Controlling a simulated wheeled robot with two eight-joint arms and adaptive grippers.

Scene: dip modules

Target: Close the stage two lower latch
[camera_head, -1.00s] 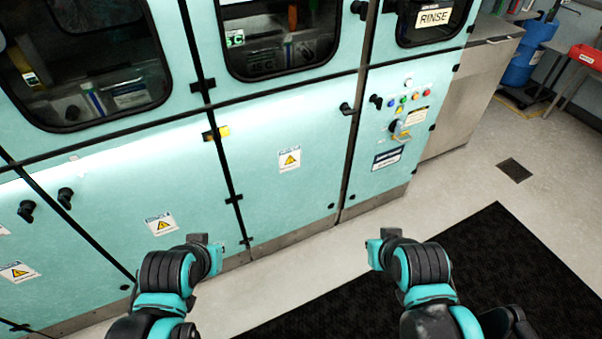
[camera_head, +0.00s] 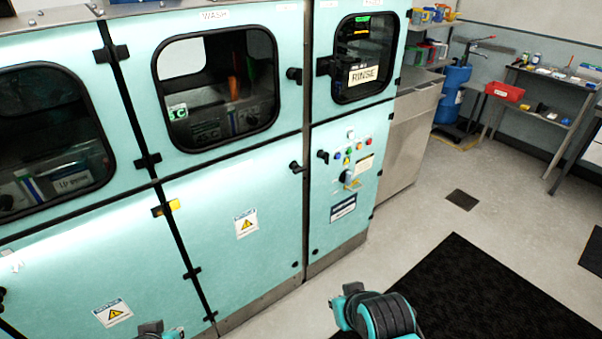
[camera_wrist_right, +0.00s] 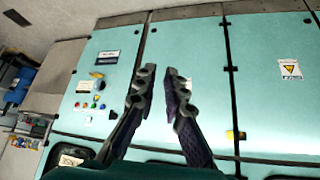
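The teal machine has a lower wash door (camera_head: 240,225) with a black latch handle (camera_head: 296,167) at its upper right edge. A second black handle (camera_head: 323,156) is on the control panel door to its right. No label shows which is stage two. My right gripper (camera_head: 340,305) is low in the head view, in front of the machine and apart from the handles. In the right wrist view its two fingers (camera_wrist_right: 159,78) are spread with nothing between them. My left gripper (camera_head: 160,330) is mostly cut off at the bottom edge; its fingers cannot be made out.
Coloured buttons (camera_head: 348,150) are on the control panel. Upper doors with WASH and RINSE windows (camera_head: 363,60) stand above. A black mat (camera_head: 470,295) lies on the floor at right. A blue drum (camera_head: 452,95) and shelves (camera_head: 545,100) are at the back right.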

